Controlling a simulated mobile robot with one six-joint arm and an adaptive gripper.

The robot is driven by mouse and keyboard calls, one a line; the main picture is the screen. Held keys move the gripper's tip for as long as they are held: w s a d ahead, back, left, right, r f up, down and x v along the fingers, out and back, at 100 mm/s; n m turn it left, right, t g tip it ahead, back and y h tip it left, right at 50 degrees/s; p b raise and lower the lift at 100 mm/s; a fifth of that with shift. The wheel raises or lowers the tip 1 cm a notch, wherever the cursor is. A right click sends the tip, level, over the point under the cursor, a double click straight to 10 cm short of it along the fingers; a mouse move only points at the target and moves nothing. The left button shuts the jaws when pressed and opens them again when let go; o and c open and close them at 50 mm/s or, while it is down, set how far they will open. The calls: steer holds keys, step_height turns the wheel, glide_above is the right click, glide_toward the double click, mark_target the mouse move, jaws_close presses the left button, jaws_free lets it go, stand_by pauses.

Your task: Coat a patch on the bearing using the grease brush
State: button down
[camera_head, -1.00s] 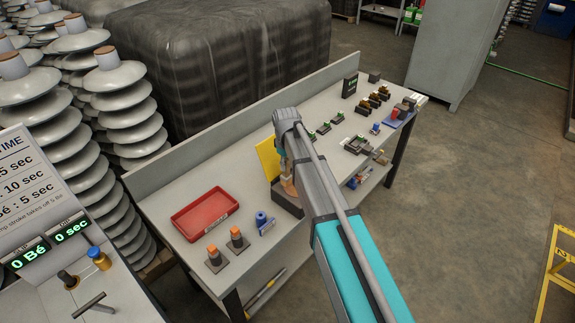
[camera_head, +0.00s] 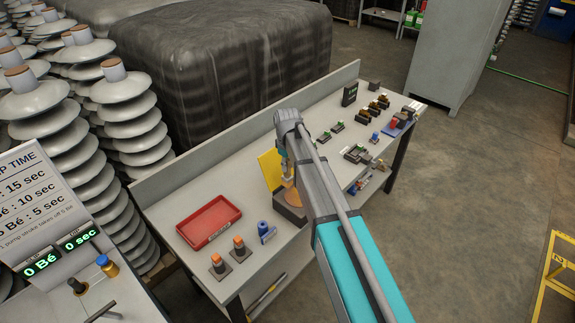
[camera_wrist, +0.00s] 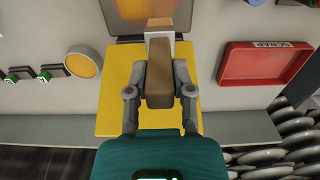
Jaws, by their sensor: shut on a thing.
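My gripper (camera_wrist: 159,88) is shut on the brush (camera_wrist: 160,78), which has a brown handle, a pale metal band and a light brown tip. In the wrist view the tip points up the picture, over the lower edge of a dark block with a brownish face (camera_wrist: 140,8). I cannot tell whether they touch. The same block shows in the head view (camera_head: 290,213), with an orange-tan part on it, just below my gripper (camera_head: 287,165). I cannot tell for certain which piece is the bearing.
A red tray (camera_head: 209,223) and two orange-topped pieces on dark bases (camera_head: 239,246) sit on the bench's left. Several small parts cover its right end. A low back wall (camera_head: 200,151) edges the bench.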

mark_target(288, 160)
steer(key=shift+r, duration=0.45)
steer(key=shift+p, duration=0.3)
steer(key=shift+r+p, duration=1.45)
steer(key=shift+r, duration=0.1)
steer(key=shift+s+d+f, duration=0.1)
steer(key=shift+d+f, duration=0.05)
